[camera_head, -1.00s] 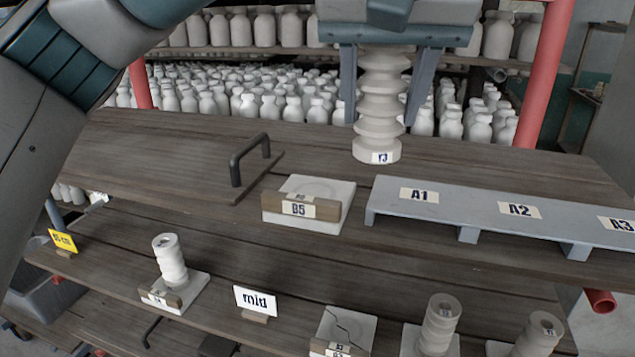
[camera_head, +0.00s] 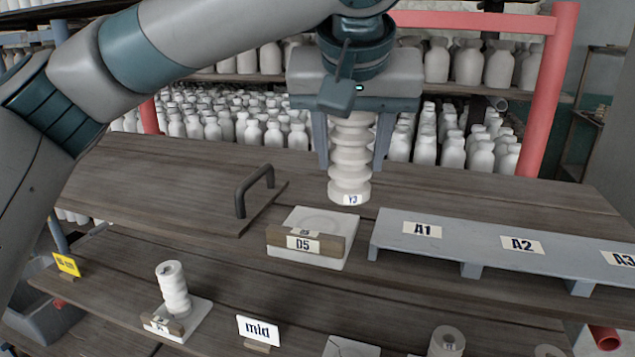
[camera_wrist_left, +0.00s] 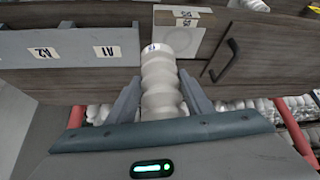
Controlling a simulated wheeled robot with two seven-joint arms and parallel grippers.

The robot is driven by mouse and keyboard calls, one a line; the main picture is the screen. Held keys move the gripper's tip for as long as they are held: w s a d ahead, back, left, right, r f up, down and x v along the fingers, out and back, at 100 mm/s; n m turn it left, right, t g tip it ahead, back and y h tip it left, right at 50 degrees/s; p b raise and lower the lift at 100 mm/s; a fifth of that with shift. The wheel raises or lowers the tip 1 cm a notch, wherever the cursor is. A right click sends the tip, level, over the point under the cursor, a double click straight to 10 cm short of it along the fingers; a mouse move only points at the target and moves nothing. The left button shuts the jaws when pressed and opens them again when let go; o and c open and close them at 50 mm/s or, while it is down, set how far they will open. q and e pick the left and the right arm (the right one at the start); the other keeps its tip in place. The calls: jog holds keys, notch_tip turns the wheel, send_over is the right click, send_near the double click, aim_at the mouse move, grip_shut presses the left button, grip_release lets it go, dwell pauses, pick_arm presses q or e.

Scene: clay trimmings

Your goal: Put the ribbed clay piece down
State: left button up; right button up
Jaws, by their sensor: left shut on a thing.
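The ribbed clay piece (camera_head: 350,165) is a pale, upright stack of bulging rings with a label that looks like "Y3" near its base. My left gripper (camera_head: 350,165) is shut on it, with a grey finger on each side. The piece is above the upper wooden shelf, behind the white plate with the D5 block; I cannot tell whether its base touches the boards. In the left wrist view the ribbed piece (camera_wrist_left: 162,85) is between the fingers, its labelled end toward the plate. My right gripper is not in view.
The white plate (camera_head: 340,222) marked D5 is empty. A grey rack (camera_head: 480,240) labelled A1, A2, A3 stands to its right. A dark handle (camera_head: 250,190) rises at the left. White bottles fill the back.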

pick_arm(q)
jog(key=w+a+f+p, duration=0.2)
jog(key=w+a+f, duration=0.2)
jog(key=w, duration=0.1)
jog(key=shift+a, duration=0.2)
jog(key=shift+s, duration=0.1)
jog(key=shift+f+p, duration=0.9)
jog(key=shift+f, duration=1)
jog(key=shift+f, duration=0.15)
